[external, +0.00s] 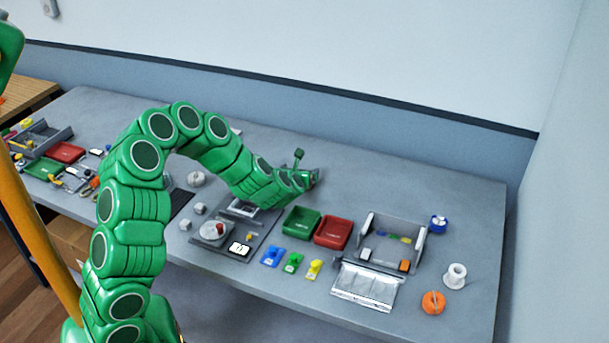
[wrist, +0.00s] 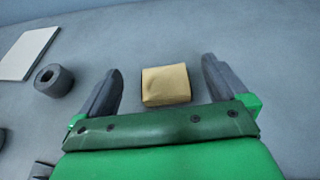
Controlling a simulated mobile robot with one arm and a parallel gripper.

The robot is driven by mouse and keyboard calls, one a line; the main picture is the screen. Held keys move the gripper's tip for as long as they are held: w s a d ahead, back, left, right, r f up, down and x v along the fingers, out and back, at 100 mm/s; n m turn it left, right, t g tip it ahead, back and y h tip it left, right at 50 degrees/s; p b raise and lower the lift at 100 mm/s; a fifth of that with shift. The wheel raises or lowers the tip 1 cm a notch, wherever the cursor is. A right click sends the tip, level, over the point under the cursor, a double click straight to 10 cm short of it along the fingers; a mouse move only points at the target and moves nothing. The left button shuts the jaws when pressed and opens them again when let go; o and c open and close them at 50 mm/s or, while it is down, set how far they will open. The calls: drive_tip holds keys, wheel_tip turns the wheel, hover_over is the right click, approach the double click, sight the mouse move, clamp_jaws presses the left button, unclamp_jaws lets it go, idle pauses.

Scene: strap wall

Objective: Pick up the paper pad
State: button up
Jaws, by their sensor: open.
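A small tan, square block (wrist: 166,85), which looks like the paper pad, lies on the grey table in the wrist view. My gripper (wrist: 160,85) is open, with one dark finger on each side of the block. Nothing is held. In the external view my gripper (external: 308,178) is low over the table, behind the green tray. The block cannot be made out there; my arm and gripper may hide it.
In the wrist view a dark grey ring (wrist: 54,80) and a flat white piece (wrist: 26,53) lie left of the gripper. In the external view a green tray (external: 302,222) and a red tray (external: 332,232) stand in front of it. The table behind is mostly clear.

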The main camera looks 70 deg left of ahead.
drive_tip(key=shift+f, duration=2.05)
drive_tip(key=shift+x, duration=1.45)
drive_tip(key=shift+r, duration=0.1)
drive_tip(key=c, duration=0.8)
